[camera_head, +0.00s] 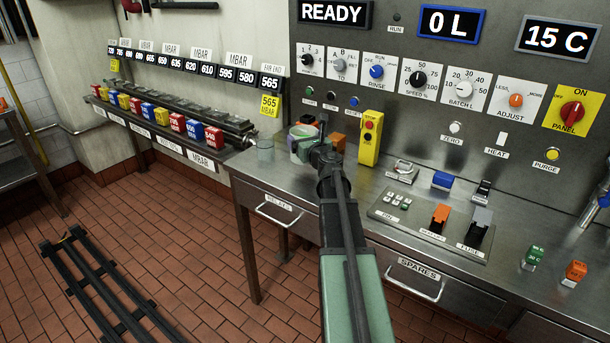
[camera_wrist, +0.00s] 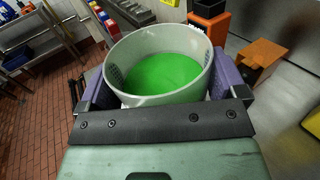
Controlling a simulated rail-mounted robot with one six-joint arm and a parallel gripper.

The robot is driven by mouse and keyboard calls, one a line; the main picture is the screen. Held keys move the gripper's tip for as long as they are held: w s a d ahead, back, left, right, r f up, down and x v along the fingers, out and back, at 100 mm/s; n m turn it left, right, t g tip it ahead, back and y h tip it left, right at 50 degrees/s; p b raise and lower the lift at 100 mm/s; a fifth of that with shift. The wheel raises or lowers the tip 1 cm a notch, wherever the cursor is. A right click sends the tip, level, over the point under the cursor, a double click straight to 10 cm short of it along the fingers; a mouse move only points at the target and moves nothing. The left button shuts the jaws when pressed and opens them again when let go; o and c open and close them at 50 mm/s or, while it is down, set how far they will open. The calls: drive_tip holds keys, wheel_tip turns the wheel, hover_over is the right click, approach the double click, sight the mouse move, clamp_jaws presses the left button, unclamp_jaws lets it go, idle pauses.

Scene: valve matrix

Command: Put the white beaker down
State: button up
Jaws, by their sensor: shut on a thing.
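The white beaker (camera_wrist: 155,45) holds bright green liquid and stands close to upright between the purple jaw pads of my gripper (camera_wrist: 164,80). The jaws are shut on its two sides. In the head view the white beaker (camera_head: 301,131) is at the left end of the steel bench (camera_head: 410,222), with my gripper (camera_head: 303,143) around it and my arm partly hiding it. Its base is hidden, so I cannot tell whether it touches the bench top.
A shelf of coloured blocks (camera_head: 160,113) lies further left. Switches and a control panel line the bench's right.

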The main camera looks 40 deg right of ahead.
drive_tip(key=shift+f, duration=0.45)
wheel_tip(320, 180, down, 4)
drive_tip(key=b, duration=0.4)
drive_tip(key=shift+f, duration=0.25)
drive_tip(key=shift+r, duration=0.3)
drive_tip(key=shift+f, duration=0.2)
drive_tip(key=o, duration=1)
drive_tip(key=shift+r, duration=0.1)
